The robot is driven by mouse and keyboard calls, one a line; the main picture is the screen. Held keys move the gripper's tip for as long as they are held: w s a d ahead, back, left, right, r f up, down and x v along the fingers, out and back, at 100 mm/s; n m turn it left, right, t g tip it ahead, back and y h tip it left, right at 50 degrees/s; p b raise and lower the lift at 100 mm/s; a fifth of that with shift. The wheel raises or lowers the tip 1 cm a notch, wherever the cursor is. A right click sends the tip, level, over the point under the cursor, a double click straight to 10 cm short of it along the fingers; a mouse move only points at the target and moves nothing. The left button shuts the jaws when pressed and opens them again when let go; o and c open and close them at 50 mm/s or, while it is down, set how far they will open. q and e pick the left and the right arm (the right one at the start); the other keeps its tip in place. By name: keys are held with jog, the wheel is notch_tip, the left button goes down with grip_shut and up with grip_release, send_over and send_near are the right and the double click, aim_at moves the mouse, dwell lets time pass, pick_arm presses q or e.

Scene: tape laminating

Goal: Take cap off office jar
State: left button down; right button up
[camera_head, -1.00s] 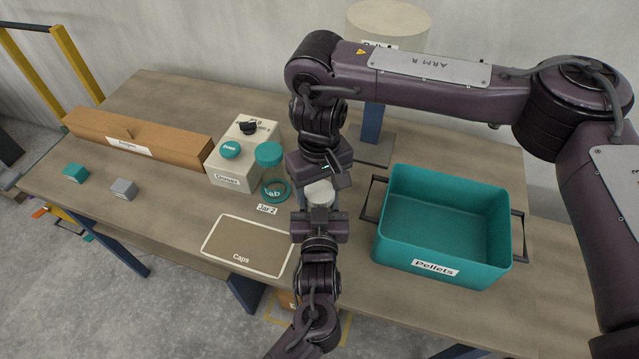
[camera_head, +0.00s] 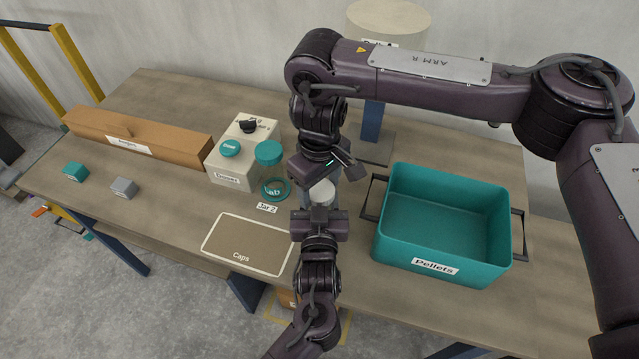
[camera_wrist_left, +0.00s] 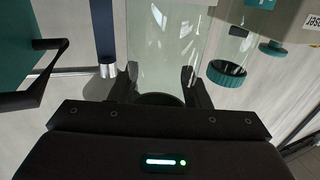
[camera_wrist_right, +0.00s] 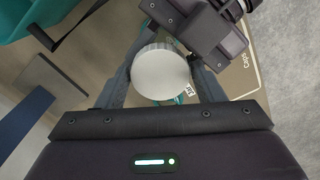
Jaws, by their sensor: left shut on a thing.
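A clear glass jar (camera_wrist_left: 165,45) with a whitish round cap (camera_head: 321,192) stands toward the table's front, left of the pellets bin. My left gripper (camera_head: 320,208) is shut on the jar's body from the front; its fingers sit on both sides of the glass in the left wrist view. My right gripper (camera_head: 330,176) is above the jar. In the right wrist view the cap (camera_wrist_right: 160,75) lies between its spread fingers, and I see no firm grip. Any label on this jar is hidden. The board marked Caps (camera_head: 245,245) lies bare at the front left.
A teal bin marked Pellets (camera_head: 440,265) stands close on the right. A second jar with a teal lid (camera_head: 268,152) stands at the left, beside a cream box (camera_head: 236,172). A long cardboard box (camera_head: 150,142) and two small blocks lie further left.

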jog(key=shift+o, duration=1)
jog(key=shift+s, duration=0.1)
jog(key=shift+a, duration=0.1)
jog(key=shift+r, duration=2.3)
pick_arm(q)
jog(key=c, duration=0.7)
grip_release()
jog(key=shift+s, duration=0.15)
